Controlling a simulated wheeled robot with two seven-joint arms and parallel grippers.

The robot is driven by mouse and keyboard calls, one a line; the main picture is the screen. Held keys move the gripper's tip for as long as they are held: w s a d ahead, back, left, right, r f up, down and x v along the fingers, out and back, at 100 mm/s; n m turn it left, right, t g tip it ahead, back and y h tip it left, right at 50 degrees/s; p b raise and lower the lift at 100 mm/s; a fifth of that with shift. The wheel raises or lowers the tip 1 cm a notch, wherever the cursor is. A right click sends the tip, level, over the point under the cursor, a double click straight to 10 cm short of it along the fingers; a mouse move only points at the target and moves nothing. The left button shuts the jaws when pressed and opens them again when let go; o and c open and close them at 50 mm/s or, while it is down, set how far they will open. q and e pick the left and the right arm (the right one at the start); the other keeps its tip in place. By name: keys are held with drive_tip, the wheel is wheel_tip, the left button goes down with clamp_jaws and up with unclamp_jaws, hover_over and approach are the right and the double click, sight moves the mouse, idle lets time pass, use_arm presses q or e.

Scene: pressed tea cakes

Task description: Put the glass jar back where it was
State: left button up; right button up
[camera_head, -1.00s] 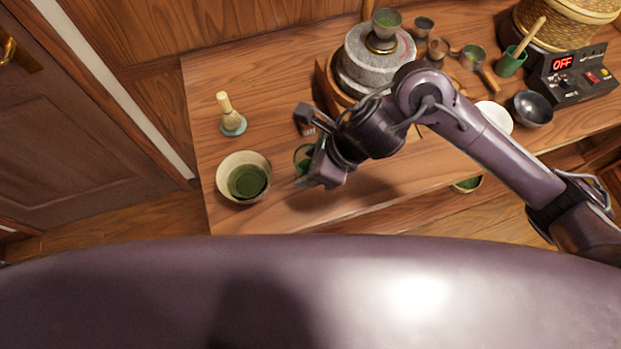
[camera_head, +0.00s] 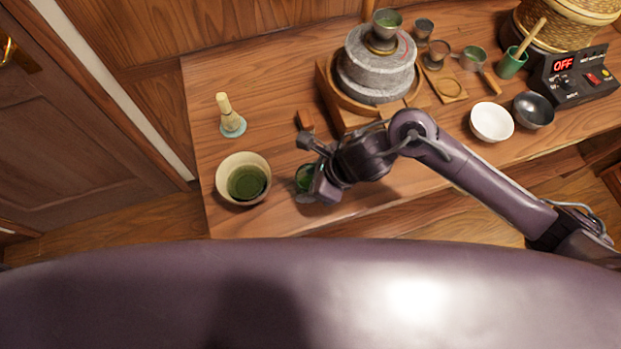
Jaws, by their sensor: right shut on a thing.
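The glass jar (camera_head: 304,178), with green contents, is near the front edge of the table, to the right of the large cream bowl. My right gripper (camera_head: 309,168) is shut on it, and the fingers and wrist hide part of it. I cannot tell whether the jar's base touches the table. My left gripper is not in view.
The cream bowl (camera_head: 230,194) holds green matter, with a whisk on its stand (camera_head: 232,125) behind it. A small reddish-brown block (camera_head: 305,120) and the stone mill (camera_head: 375,70) stand behind my gripper. A white bowl (camera_head: 491,122) and dark bowl (camera_head: 533,109) are at right.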

drive_tip(key=o, duration=1.1)
drive_tip(key=shift+r+p, duration=0.3)
drive_tip(key=shift+p, duration=0.15)
drive_tip(key=b+v, duration=0.1)
drive_tip(key=v, duration=1)
drive_tip(key=shift+d+r+b, duration=0.25)
drive_tip(key=shift+r+b, duration=0.05)
